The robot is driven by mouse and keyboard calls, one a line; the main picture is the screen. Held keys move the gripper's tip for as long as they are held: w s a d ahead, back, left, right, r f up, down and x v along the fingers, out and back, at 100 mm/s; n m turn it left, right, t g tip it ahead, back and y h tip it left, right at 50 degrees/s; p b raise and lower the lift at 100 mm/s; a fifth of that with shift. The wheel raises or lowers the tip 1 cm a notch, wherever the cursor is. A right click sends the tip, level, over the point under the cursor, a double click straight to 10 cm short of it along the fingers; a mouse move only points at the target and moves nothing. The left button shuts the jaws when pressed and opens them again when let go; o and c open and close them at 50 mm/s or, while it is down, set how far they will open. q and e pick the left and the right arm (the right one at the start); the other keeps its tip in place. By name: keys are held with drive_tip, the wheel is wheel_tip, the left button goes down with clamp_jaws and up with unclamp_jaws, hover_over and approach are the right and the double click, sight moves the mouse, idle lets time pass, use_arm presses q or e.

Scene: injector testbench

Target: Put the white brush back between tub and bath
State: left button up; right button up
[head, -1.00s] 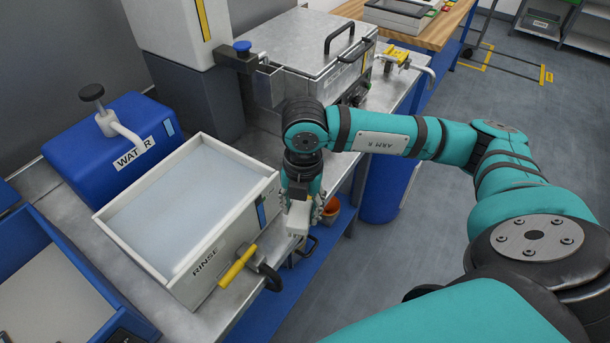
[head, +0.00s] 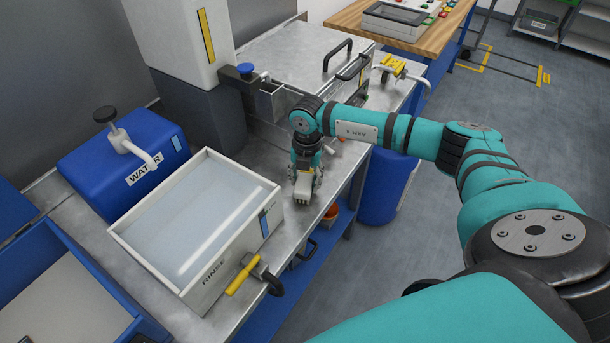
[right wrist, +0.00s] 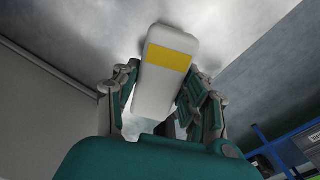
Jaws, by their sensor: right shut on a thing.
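A white brush (right wrist: 166,75) with a yellow band is held between the fingers of my right gripper (right wrist: 165,100) in the right wrist view. In the head view my right gripper (head: 303,190) points down over the metal bench, right of the white rinse tub (head: 145,247) and in front of the lidded metal bath (head: 315,58). The brush's pale block (head: 302,198) shows low between the fingers there. I cannot tell whether it touches the bench. My left gripper is not in view.
A blue water container (head: 120,155) stands behind the tub. The tub's yellow-handled valve (head: 243,276) juts over the bench's front edge. Bare bench (head: 270,160) lies between tub and bath.

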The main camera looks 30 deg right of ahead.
sight(307, 179)
drive_tip(key=shift+f, duration=0.2)
drive_tip(key=shift+f+b, duration=0.2)
drive_tip(key=shift+b, duration=0.1)
drive_tip(key=o, duration=1.1)
drive_tip(key=shift+o, duration=0.2)
drive_tip(key=shift+r, duration=0.1)
drive_tip(key=shift+r, duration=0.45)
wheel_tip(307, 179, up, 11)
drive_tip(key=b, duration=0.2)
drive_tip(key=shift+s+r, duration=0.15)
drive_tip(key=shift+r, duration=0.05)
